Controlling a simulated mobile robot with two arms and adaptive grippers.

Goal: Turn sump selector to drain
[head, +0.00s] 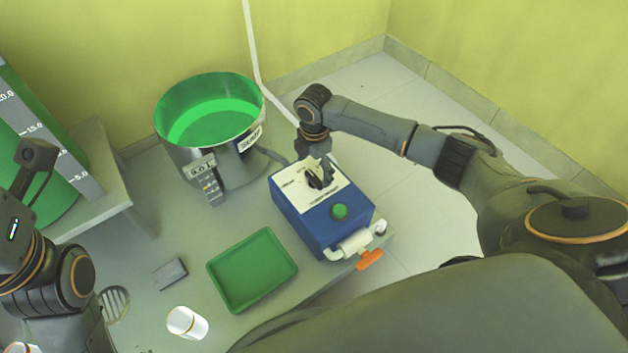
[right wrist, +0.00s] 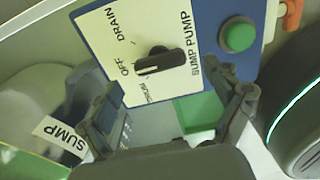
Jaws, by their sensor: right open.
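The blue sump pump box (head: 307,226) stands on the grey bench in the head view, with a white label plate on top. In the right wrist view the black sump selector (right wrist: 160,61) sits on that plate. Its bar lines up with the OFF mark; DRAIN is printed above OFF, and a third label below is hard to read. My right gripper (head: 318,177) is over the selector in the head view and partly hides it. In the right wrist view its fingers (right wrist: 170,104) are open and apart, with nothing between them.
A green button (head: 339,212) is on the box near the selector. A steel vessel with green liquid (head: 211,122), labelled SUMP, stands left of the box. A green tray (head: 252,270), a white cylinder (head: 187,323) and an orange-handled valve (head: 369,259) are nearby.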

